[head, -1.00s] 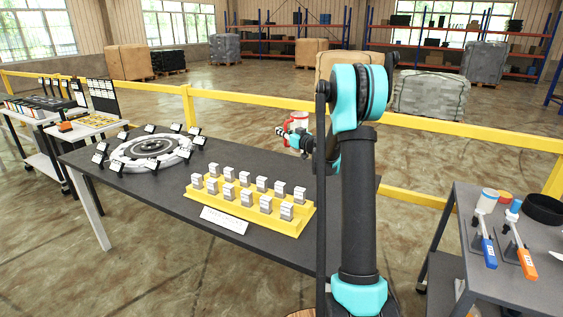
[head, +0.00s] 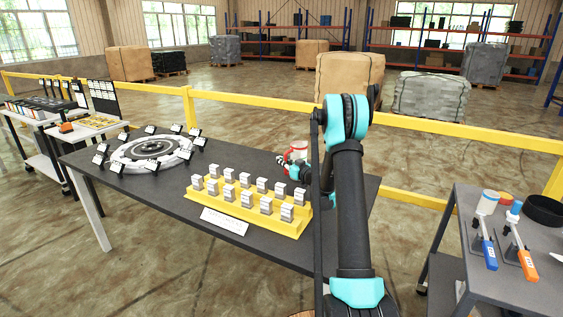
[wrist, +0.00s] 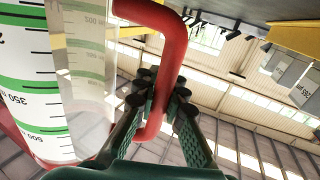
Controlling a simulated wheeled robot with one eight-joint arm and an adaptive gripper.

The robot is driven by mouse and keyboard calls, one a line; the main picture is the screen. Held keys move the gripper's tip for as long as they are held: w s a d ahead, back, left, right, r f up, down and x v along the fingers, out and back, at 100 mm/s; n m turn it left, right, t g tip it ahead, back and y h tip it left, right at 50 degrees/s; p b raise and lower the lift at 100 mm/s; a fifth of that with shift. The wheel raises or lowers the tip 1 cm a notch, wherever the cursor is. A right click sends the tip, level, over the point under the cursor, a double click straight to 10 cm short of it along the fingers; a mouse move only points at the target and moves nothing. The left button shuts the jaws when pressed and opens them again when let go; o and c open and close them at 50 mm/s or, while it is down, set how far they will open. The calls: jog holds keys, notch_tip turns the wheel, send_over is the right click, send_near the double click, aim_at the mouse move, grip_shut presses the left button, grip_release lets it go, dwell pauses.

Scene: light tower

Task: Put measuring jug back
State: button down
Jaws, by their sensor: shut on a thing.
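The measuring jug (wrist: 42,95) fills the left of the wrist view, with green bands and printed volume marks on its clear wall. Its red handle (wrist: 172,45) runs between the fingers of my gripper (wrist: 160,100), which is shut on it. In the head view the jug (head: 299,149) shows as a small red and white shape above the dark table (head: 150,205), left of my arm. My gripper (head: 290,163) is beside it there, partly hidden by the arm. I cannot tell from the head view whether the jug touches the table.
A yellow stepped rack (head: 250,220) with several small grey blocks stands on the table, with a white label card (head: 224,221) before it. A round grey turntable (head: 152,152) is at the left. A side cart (head: 530,290) stands at the right. A yellow rail (head: 450,135) runs behind.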

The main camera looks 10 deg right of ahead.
jog(key=c, duration=1.6)
grip_release()
